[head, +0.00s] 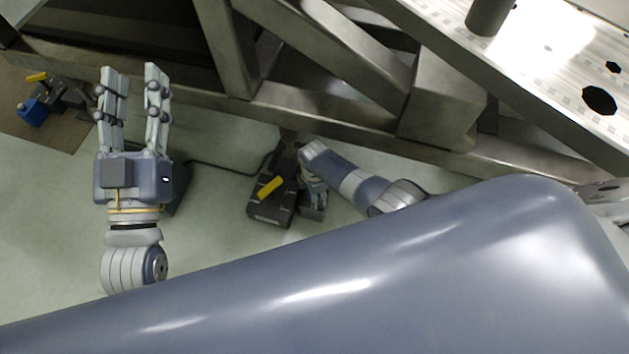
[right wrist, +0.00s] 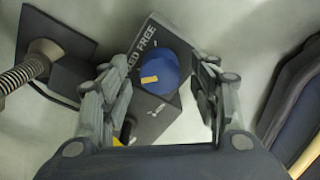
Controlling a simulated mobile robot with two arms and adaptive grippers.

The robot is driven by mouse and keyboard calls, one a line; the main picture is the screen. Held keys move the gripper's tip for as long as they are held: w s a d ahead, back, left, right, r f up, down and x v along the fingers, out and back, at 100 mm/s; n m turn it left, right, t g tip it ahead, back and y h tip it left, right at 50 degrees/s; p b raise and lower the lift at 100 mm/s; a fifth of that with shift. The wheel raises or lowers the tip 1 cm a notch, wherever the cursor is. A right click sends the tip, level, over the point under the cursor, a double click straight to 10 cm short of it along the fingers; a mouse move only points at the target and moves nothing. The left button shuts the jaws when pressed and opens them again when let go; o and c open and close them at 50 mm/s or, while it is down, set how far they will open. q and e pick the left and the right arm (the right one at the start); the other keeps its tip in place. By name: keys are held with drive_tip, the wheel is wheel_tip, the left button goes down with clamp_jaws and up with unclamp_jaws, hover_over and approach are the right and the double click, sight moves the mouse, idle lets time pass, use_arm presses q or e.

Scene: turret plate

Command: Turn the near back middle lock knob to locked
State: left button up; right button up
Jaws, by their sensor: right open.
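The lock box (right wrist: 146,50) is dark, with a white label whose visible words read "...KED FREE", the first partly hidden. Its round blue knob (right wrist: 160,74) carries a yellow mark and shows in the right wrist view. My right gripper (right wrist: 163,84) is open, with one finger on each side of the knob and visible gaps to it. In the head view the dark lock unit (head: 266,209) with a yellow handle (head: 270,187) stands by my right gripper (head: 315,198), and its blue knob is hidden. My left gripper (head: 132,72) is open and empty, away to the left.
Another lock unit with a blue knob (head: 33,111) sits at the far left on a brown mat (head: 65,133). A metal frame (head: 320,110) runs behind. A perforated plate (head: 560,70) is at upper right. A ribbed hose (right wrist: 22,74) lies left in the wrist view.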

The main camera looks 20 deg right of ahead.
wheel_tip(320, 180, up, 11)
idle(0.7)
drive_tip(key=shift+s, duration=0.1)
